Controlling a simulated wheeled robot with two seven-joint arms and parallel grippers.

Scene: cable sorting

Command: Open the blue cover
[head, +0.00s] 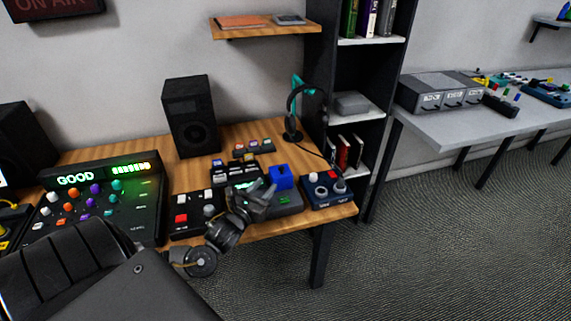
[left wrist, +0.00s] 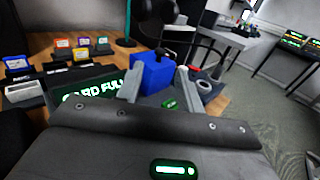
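The blue cover (head: 281,177) is a boxy blue lid that looks closed, at the back of a small dark grey device (head: 287,202) near the right end of the wooden desk. My left gripper (head: 262,186) is just left of the cover in the head view. In the left wrist view the blue cover (left wrist: 153,72) shows beyond and between the two spread fingers of the left gripper (left wrist: 158,82). The fingers are open and hold nothing. I cannot tell whether a finger touches the cover. My right gripper is not in view.
A dark box with a red and a white knob (head: 327,190) stands right of the device. A black button box (head: 195,213) and a card rack (head: 235,172) are to the left. A headphone stand (head: 293,115) is behind. The desk's front edge is close.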

